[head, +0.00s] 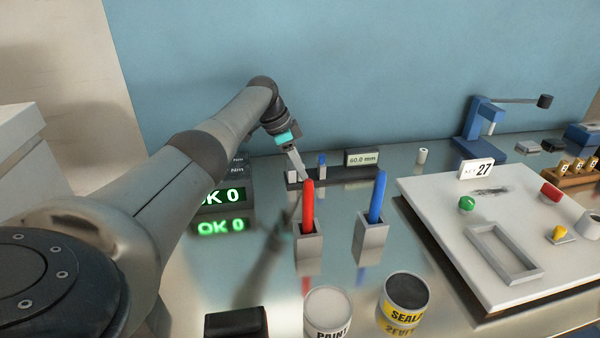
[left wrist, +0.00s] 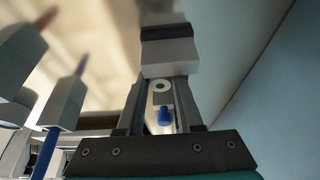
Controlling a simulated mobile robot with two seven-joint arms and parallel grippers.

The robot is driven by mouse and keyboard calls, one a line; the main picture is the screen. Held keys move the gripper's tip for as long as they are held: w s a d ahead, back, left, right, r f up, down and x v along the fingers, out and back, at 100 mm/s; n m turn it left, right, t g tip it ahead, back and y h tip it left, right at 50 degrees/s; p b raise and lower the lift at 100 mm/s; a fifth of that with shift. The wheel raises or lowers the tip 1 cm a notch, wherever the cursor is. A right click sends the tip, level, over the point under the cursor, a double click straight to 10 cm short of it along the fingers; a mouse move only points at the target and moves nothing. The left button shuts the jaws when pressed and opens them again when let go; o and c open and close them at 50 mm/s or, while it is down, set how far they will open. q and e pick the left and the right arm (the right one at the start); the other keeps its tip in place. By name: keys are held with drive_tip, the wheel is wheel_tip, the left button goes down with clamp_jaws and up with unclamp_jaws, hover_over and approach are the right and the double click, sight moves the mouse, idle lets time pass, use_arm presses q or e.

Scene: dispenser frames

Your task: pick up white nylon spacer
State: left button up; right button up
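A small white cylinder with a dark hole in its top, which looks like the white nylon spacer (head: 422,155), stands upright on the bench at the back, right of the length display. My left gripper (head: 300,176) points down and right beside the dark gauge, well left of that cylinder. In the left wrist view my left gripper (left wrist: 160,82) has its two fingers apart. I cannot tell whether the fingers touch the ring. My right gripper is not in view.
The dark gauge (head: 345,179) has a 60.0 mm display (head: 361,158). Red (head: 308,205) and blue (head: 378,195) pens stand in grey holders in front. Paint (head: 328,308) and seal (head: 406,291) cans stand nearer. A raised white board (head: 440,207) fills the right; a blue press (head: 475,125) stands behind.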

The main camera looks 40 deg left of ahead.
use_arm(q)
clamp_jaws()
idle(0.9)
